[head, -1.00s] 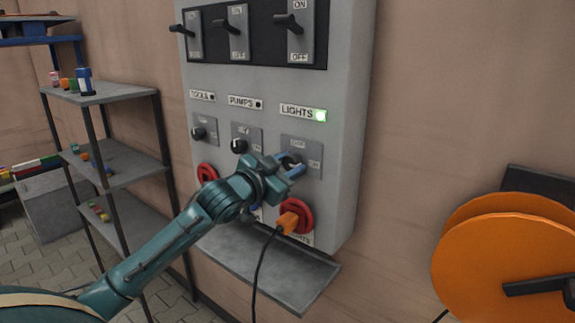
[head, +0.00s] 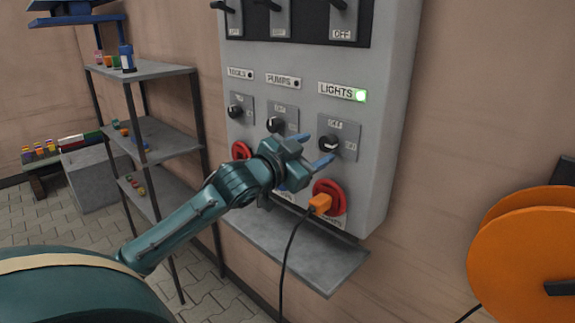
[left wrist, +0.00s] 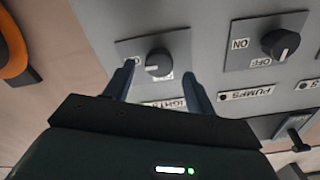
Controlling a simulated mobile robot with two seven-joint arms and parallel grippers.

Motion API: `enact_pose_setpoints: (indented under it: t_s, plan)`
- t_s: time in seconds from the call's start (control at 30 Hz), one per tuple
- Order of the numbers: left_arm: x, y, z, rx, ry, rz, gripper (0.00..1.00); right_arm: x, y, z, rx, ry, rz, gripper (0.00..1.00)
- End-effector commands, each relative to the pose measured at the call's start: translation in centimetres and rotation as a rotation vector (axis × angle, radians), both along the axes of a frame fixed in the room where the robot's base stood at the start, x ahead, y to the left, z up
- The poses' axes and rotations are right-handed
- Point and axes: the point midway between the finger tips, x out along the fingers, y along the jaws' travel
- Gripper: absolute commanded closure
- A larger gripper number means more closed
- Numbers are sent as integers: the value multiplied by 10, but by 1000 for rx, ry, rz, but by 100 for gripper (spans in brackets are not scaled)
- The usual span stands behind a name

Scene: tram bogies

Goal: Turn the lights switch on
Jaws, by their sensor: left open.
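The lights switch is a black rotary knob (head: 329,144) on a grey plate, below the LIGHTS label (head: 335,91). My left gripper (head: 318,148) is open and empty, in front of the panel just left of the knob in the head view. In the left wrist view the knob (left wrist: 159,62) shows between the two blue fingers, which look apart from it. Its white mark points to the left there, towards a partly hidden label. My right gripper is not in view.
The control panel (head: 395,130) also carries TOOLS and PUMPS knobs, lever switches above and red sockets below. An orange plug (head: 320,203) with a black cable sits in the right socket. A grey ledge (head: 300,252) juts out below. An orange reel (head: 525,250) is at right, shelves (head: 152,70) at left.

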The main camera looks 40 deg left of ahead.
Motion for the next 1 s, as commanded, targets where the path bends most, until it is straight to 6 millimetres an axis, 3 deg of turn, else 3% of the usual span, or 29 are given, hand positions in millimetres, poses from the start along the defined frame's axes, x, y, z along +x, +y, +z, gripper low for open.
enact_pose_setpoints:
  t_s: [0.2,0.5,0.7,1.0]
  plan:
    - [-40,2,-4,3,3,-3,45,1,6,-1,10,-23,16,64]
    - [-80,5,-2,0,2,-1,45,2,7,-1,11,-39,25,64]
    - [-90,6,-1,1,1,-2,45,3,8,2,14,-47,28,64]
    - [-92,7,0,1,-1,-1,45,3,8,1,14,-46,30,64]
